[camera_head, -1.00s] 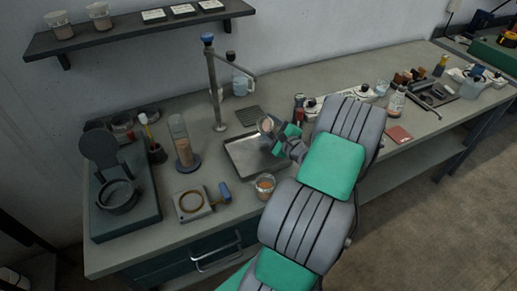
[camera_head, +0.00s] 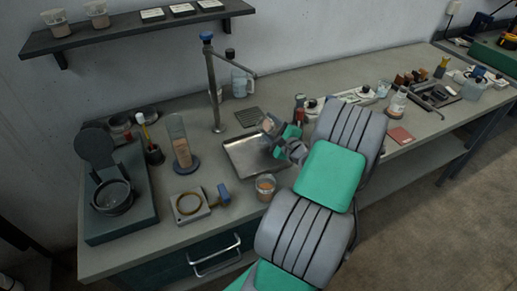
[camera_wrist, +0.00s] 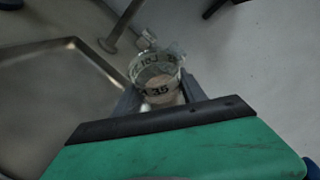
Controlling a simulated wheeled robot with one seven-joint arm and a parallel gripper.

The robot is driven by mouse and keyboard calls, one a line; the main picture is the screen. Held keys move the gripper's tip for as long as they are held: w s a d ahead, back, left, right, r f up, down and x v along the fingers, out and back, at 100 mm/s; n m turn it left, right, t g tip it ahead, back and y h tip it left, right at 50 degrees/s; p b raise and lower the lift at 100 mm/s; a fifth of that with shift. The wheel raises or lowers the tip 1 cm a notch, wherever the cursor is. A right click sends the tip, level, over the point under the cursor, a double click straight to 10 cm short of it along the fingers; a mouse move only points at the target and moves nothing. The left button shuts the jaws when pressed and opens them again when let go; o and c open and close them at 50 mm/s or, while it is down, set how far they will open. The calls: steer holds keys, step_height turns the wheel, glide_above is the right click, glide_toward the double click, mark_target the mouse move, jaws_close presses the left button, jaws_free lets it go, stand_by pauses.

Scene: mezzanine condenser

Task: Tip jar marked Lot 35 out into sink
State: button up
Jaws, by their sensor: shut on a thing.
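My gripper (camera_wrist: 158,100) is shut on a small clear glass jar (camera_wrist: 155,76). Its marking reads in part "35", and light brownish contents show inside. In the head view the jar (camera_head: 268,124) is tilted, above the right part of the sink (camera_head: 243,157), a shallow metal basin set in the bench. My gripper (camera_head: 279,135) covers part of the jar and the sink's right side there. The sink also fills the left of the wrist view (camera_wrist: 50,110). The visible floor of the sink looks bare.
A tall tap (camera_head: 216,95) stands behind the sink. A second jar with orange-brown contents (camera_head: 265,187) stands close in front of it. A square block with a ring (camera_head: 190,206) and a cylinder on a round base (camera_head: 181,145) stand left. Bottles and tools crowd the bench on the right.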

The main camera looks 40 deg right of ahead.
mark_target(271, 127)
steer(key=shift+r+n+b, duration=0.5)
steer(key=shift+r+b, duration=0.05)
steer(key=shift+r, duration=0.2)
steer(key=shift+a+r+n+t+h+b, duration=0.15)
steer(key=shift+n+t+b, duration=0.2)
steer(key=shift+b, duration=0.5)
steer(key=shift+d+r+n+t+h+b, duration=0.15)
steer(key=shift+n+t+b, duration=0.15)
steer(key=shift+b, duration=0.5)
steer(key=shift+s+a+r+n+t+b, duration=0.1)
steer(key=shift+a+r+n+t+b, duration=0.1)
steer(key=shift+a+n+b, duration=0.45)
steer(key=shift+s+a+r+n+t+b, duration=0.15)
steer(key=shift+n+b, duration=0.15)
steer(key=shift+b, duration=0.75)
steer(key=shift+a+f+n+b, duration=0.1)
steer(key=shift+f+n+b, duration=0.45)
steer(key=shift+b, duration=1.5)
